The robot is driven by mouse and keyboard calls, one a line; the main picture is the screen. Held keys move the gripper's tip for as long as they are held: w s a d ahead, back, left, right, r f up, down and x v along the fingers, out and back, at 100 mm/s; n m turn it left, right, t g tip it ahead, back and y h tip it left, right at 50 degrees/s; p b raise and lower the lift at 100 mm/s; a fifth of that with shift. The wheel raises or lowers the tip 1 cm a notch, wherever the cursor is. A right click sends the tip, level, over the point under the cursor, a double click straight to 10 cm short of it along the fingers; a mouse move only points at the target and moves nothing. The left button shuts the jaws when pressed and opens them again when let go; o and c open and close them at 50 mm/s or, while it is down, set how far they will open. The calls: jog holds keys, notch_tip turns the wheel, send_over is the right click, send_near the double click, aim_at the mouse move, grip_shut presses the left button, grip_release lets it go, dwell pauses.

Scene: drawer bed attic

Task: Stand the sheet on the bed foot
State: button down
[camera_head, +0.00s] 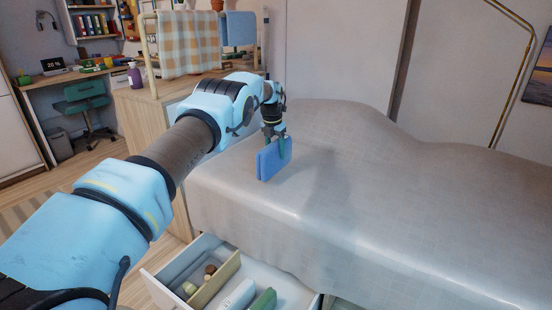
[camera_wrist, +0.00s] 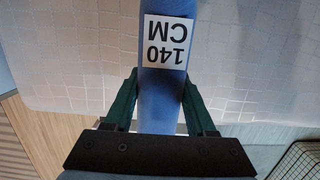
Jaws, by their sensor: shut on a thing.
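The sheet (camera_head: 268,164) is a blue folded pack, held upright above the left end of the grey-covered bed (camera_head: 370,200). My gripper (camera_head: 283,147) comes down from above and is shut on its upper part. In the wrist view the sheet (camera_wrist: 160,110) runs between the two green fingers of my gripper (camera_wrist: 160,92), and a white label reading "140 CM" (camera_wrist: 167,42) faces the camera. The sheet's lower edge is close to the bed cover near its left edge; I cannot tell whether it touches.
An open drawer (camera_head: 205,285) below the bed holds a green item (camera_head: 262,302), a white item and small brown things. A wooden cabinet (camera_head: 150,120) with a rack carrying a checked cloth (camera_head: 188,42) and a blue cloth (camera_head: 238,28) stands behind my arm. The bed's right side is clear.

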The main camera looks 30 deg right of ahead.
aim_at(276, 158)
jog(key=shift+f, duration=1.4)
jog(key=shift+f, duration=0.1)
jog(key=shift+c, duration=1.1)
grip_release()
